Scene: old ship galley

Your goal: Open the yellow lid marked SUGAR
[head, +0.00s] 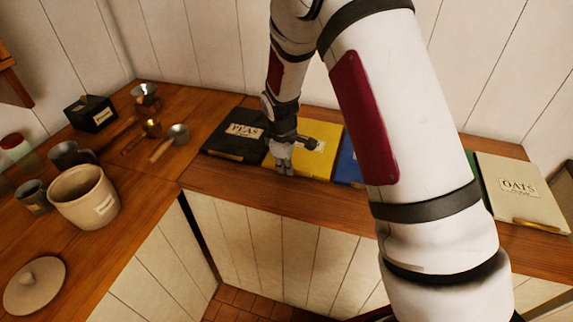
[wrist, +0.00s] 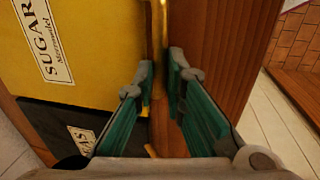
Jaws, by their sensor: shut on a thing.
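The yellow lid (head: 313,168) lies flat in the counter, with a pale label partly hidden by my gripper. In the wrist view the yellow lid (wrist: 100,25) fills the upper left and its label reads SUGAR. A brass handle (wrist: 159,25) runs along its front edge. My gripper (head: 283,168) is at the front left part of the lid. In the wrist view my gripper (wrist: 161,75) has its teal-padded fingers on either side of the handle, shut on it. The exact contact between the fingertips is partly hidden.
A black PEAS lid (head: 232,135) lies to the left. A blue lid (head: 347,165) and a pale OATS lid (head: 515,185) lie to the right. A beige crock (head: 85,200), a black box (head: 90,113) and metal scoops stand on the left counter. A plank wall rises behind.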

